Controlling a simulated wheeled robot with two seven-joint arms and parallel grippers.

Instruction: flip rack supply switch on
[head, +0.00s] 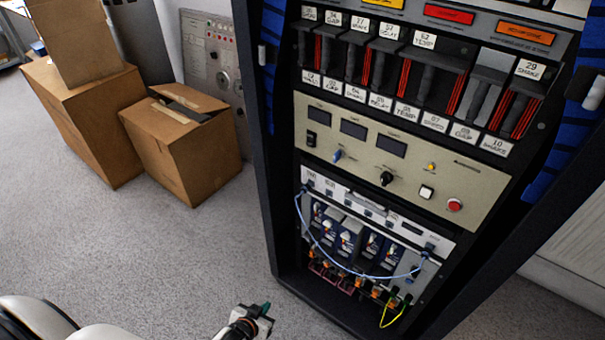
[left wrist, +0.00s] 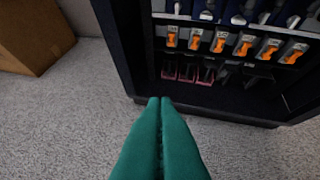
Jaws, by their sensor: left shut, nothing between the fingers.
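The tall dark rack (head: 262,185) stands right of centre in the head view. I cannot tell which way the rocker is set. My left gripper (head: 266,309) is low in front of the rack, well below and to the left of the panel, apart from it. In the left wrist view its green fingers (left wrist: 160,102) are pressed together and empty, pointing at the rack's base. The switch is outside that view. My right gripper is not in view.
The panel also has a blue-tipped knob (head: 337,155), a black knob (head: 387,178) and a red button (head: 455,204). Below it, a blue cable (head: 340,263) loops across a module with orange connectors (left wrist: 220,42). Cardboard boxes (head: 185,145) stand left. Carpet between is clear.

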